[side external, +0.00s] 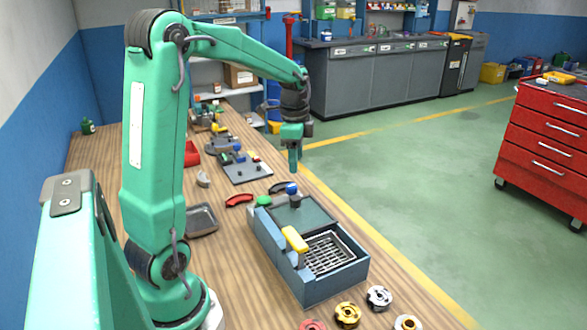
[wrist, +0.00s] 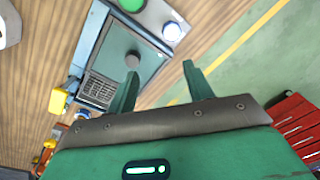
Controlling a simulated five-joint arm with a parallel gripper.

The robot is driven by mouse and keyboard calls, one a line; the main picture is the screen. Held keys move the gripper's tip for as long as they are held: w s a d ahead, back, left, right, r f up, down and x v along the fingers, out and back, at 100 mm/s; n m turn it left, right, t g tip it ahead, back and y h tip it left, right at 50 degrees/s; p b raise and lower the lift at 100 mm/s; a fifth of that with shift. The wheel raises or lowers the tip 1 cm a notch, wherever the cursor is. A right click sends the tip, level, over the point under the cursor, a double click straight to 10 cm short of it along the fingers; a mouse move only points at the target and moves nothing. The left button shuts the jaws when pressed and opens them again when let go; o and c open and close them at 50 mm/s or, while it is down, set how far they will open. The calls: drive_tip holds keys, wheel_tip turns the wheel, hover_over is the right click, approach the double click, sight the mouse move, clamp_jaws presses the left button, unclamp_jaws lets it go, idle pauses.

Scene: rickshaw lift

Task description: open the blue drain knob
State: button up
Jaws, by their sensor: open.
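The blue knob (side external: 291,188) stands at the far end of a blue-grey box (side external: 292,284) on the bench, beside a dark round post. In the wrist view a pale round cap (wrist: 172,31) sits at the matching corner of the box; its colour is washed out there, so I cannot be sure it is the blue knob. My gripper (side external: 294,168) points down above the knob, apart from it. In the wrist view my gripper (wrist: 160,85) has its two green fingers spread with nothing between them.
On the box are a green knob (side external: 263,200), a yellow handle (side external: 295,240) and a metal grate (side external: 328,252). A grey tray (side external: 201,220) and red and dark curved parts lie nearby. Several round fittings lie at the bench front. A red tool cabinet (side external: 545,140) stands right, beyond open floor.

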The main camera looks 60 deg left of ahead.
sight(292, 185)
drive_tip(key=shift+m+g, duration=0.3)
drive_tip(key=shift+m, duration=0.3)
drive_tip(key=a+f, duration=0.1)
drive_tip(key=a, duration=0.1)
drive_tip(key=a+f, duration=0.1)
drive_tip(key=shift+w+a+f, duration=0.3)
drive_tip(key=shift+w+a, duration=0.05)
drive_tip(key=shift+a, duration=0.05)
drive_tip(key=shift+f, duration=0.1)
drive_tip(key=shift+f, duration=3.85)
drive_tip(key=shift+c, duration=0.2)
drive_tip(key=c, duration=0.9)
